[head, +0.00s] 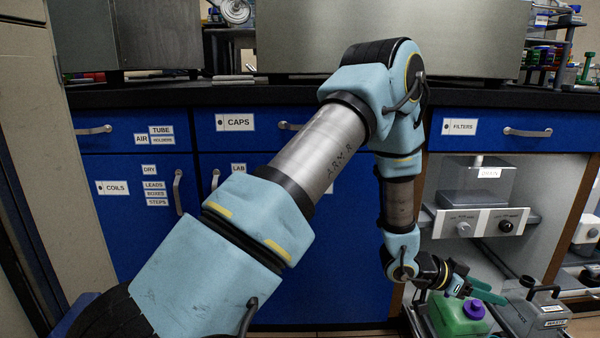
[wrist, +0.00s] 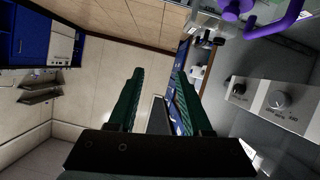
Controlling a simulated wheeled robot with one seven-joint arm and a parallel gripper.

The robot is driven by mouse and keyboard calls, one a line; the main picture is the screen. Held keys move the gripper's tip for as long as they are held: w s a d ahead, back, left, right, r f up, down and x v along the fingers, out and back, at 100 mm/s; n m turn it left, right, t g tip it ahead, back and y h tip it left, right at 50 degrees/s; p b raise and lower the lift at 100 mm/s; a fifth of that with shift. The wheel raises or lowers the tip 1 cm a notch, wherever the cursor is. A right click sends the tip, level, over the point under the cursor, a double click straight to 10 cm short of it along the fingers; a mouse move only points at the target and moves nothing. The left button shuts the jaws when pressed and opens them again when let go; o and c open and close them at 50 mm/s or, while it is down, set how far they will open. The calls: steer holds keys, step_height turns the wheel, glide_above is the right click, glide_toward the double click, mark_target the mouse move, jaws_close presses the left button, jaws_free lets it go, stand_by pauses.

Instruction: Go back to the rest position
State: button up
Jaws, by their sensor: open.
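My gripper (head: 482,293) is low at the right in the head view, with the arm reaching forward and bent down in front of the blue cabinets. It is beside a green container with a purple cap (head: 475,309), and I cannot tell whether it touches it. In the wrist view my gripper (wrist: 160,85) shows two green fingers standing apart with nothing between them. A purple handle-like part (wrist: 265,15) shows at the top right of the wrist view.
Blue drawers and doors (head: 150,130) run under the dark bench top (head: 180,95). An open shelf bay holds a white control unit with knobs (head: 480,222). A grey container (head: 540,312) labelled waste stands right of the green one. Metal boxes (head: 300,40) stand on the bench.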

steer(key=w+a+r+n+t+y, duration=0.3)
steer(key=w+a+n+t, duration=0.15)
steer(key=w+a, duration=0.75)
steer(key=w+a+r+n+t+y, duration=0.1)
steer(key=w+a+r+n+y, duration=0.15)
steer(key=a, duration=0.65)
steer(key=w+a+r+n+t+y, duration=0.15)
steer(key=w+a+y, duration=0.25)
steer(key=a, duration=0.5)
steer(key=s+a+r+n+g+y, duration=0.2)
steer(key=s+a+r+n, duration=0.15)
steer(key=s+a, duration=0.55)
steer(key=s+a+r+n+g+y, duration=0.2)
steer(key=s+a+n, duration=0.25)
steer(key=a, duration=0.85)
step_height(320, 180, up, 37)
steer(key=p, duration=3.8)
steer(key=shift+d, duration=0.4)
